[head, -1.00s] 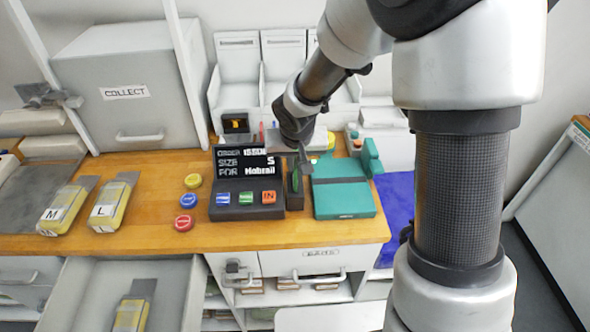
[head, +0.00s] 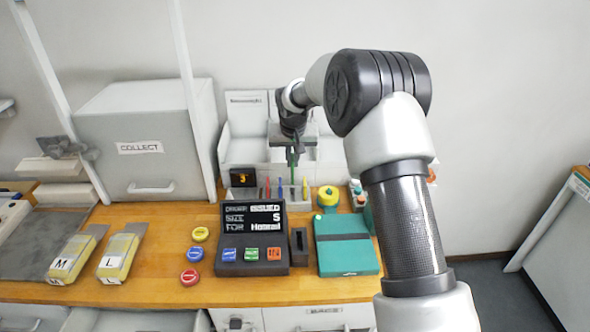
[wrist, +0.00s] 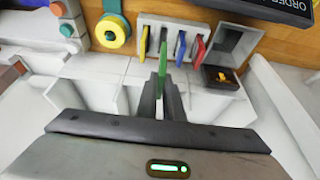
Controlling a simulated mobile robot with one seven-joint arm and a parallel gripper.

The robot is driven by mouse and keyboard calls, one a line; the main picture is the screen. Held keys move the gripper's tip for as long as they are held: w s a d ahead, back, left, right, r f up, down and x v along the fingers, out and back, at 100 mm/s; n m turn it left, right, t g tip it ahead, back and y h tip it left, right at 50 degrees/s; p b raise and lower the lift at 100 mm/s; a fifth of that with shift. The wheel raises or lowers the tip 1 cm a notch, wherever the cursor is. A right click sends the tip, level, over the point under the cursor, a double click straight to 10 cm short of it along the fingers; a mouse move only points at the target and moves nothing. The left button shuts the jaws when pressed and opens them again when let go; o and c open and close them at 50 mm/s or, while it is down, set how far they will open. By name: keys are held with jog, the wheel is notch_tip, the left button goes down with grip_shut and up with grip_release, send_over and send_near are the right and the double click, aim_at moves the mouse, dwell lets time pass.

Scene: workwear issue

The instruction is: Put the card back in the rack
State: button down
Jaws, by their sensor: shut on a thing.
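My gripper (head: 293,141) is shut on a thin green card (head: 292,158), which hangs upright from the fingertips at the back of the counter. The wrist view also shows the green card (wrist: 162,60) in the jaws (wrist: 165,93). The pale rack (wrist: 170,22) lies just beyond its tip and holds a yellow card (wrist: 143,43), a blue card (wrist: 180,47) and a red card (wrist: 198,50). The green card lines up with the gap between yellow and blue. In the head view it appears above the rack; whether it touches is unclear.
A dark order terminal (head: 250,262) with buttons stands in front of the rack, beside an empty-looking dark holder (head: 299,243). A teal box (head: 345,245) is to the right. A yellow tape roll (head: 328,196) stands close to the rack's right end.

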aim_at(292, 172)
jog(key=shift+w+f, duration=0.2)
jog(key=shift+w, duration=0.4)
jog(key=shift+w+f, duration=0.2)
jog(key=shift+f, duration=0.05)
jog(key=shift+f+b, duration=1.4)
jog(key=shift+f, duration=1.3)
jog(key=shift+f+b, duration=1.85)
jog(key=shift+f, duration=0.05)
jog(key=c, duration=1.8)
grip_release()
jog(key=shift+r, duration=0.1)
